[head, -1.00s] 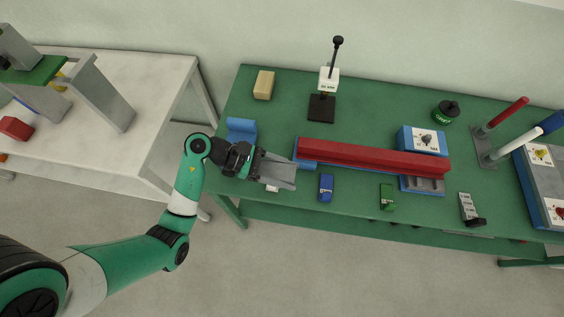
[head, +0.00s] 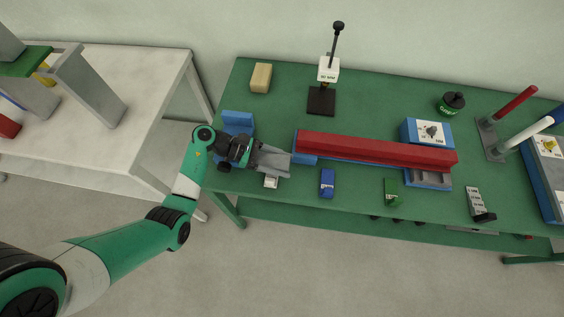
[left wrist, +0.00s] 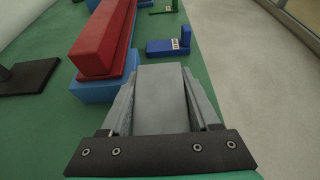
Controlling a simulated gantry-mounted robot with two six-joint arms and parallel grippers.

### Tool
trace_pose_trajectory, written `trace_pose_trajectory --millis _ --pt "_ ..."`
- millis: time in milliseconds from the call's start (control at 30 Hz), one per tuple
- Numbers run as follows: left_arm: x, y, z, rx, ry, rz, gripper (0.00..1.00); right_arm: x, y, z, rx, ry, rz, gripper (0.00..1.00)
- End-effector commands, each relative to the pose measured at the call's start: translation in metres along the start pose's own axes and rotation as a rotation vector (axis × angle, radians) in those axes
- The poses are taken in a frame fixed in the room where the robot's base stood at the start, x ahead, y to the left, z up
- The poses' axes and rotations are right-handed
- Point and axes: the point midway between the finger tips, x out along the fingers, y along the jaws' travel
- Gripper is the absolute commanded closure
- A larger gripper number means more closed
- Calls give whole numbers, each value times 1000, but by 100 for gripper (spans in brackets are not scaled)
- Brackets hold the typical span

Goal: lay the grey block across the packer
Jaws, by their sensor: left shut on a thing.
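My left gripper (head: 272,161) is shut on a grey block (left wrist: 162,98), which lies between its two grey fingers in the left wrist view. In the head view the block is hard to tell from the fingers. The gripper is just left of the long red bar (head: 375,149), over the front left of the green bench. A blue piece (left wrist: 104,89) lies under the bar's near end; it also shows in the head view (head: 305,160). I cannot tell which thing is the packer. My right gripper is not in view.
A blue block (head: 237,122) stands behind my left wrist. Small blue (head: 327,183) and green (head: 392,192) pieces lie along the front of the green bench (head: 285,95). A black-based post (head: 321,101) and a tan block (head: 261,78) stand behind.

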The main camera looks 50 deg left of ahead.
Motion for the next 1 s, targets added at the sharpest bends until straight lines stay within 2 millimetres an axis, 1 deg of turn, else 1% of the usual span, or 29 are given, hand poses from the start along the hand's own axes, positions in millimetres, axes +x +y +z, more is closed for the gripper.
trace_pose_trajectory --millis 400,500,533,600,667,700,1000 --pt "5 0 -12 -1 0 0 100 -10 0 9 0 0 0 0" --pt "5 0 -11 -2 0 0 100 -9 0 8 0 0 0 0" --pt "5 0 -12 -3 1 -1 32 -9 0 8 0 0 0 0" --pt "5 0 -12 -2 1 0 20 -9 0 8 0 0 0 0" --pt "4 0 -11 -2 1 0 9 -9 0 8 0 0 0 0" --pt "4 0 -11 -2 1 0 8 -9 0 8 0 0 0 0" --pt "3 1 -8 0 0 4 8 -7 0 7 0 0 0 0"
